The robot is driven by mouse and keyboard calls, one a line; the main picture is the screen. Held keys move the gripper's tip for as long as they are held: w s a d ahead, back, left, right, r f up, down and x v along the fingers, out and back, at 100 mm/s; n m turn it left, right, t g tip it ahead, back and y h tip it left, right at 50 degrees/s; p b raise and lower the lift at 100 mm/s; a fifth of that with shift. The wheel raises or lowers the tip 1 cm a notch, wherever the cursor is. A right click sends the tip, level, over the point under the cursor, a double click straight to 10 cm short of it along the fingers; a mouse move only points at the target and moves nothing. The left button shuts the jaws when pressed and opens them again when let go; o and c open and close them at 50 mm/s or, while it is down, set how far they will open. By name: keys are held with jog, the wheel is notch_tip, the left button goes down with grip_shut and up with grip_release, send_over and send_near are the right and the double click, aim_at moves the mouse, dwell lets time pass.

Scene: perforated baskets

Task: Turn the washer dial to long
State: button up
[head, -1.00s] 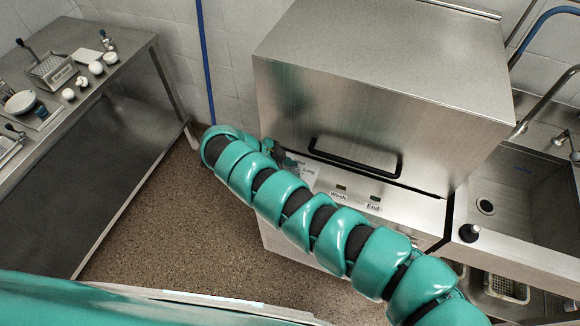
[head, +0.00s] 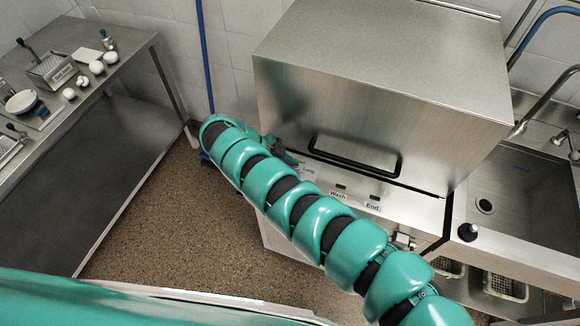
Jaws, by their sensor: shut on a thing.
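The washer (head: 370,80) is a steel unit with a black bar handle (head: 355,158) on its hood. Its front control panel (head: 415,205) carries the labels "Wash" (head: 338,195) and "End" (head: 372,206). A partly covered label reading "Long" (head: 307,168) is at the panel's left end. My gripper (head: 283,154) is at that left end, shut on the washer dial. The dial itself is hidden behind the gripper and arm, so its setting cannot be read.
A sink (head: 515,190) with a tap stands right of the washer. Perforated baskets (head: 505,287) sit below it. A steel table (head: 90,60) with white round items and kitchen tools is at the left. A blue pole (head: 204,60) leans on the wall.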

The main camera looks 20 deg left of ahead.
jog(key=shift+f+m+g, duration=0.1)
jog(key=shift+m+g, duration=0.3)
jog(key=shift+m, duration=0.1)
dwell(0.3)
jog(key=o, duration=1)
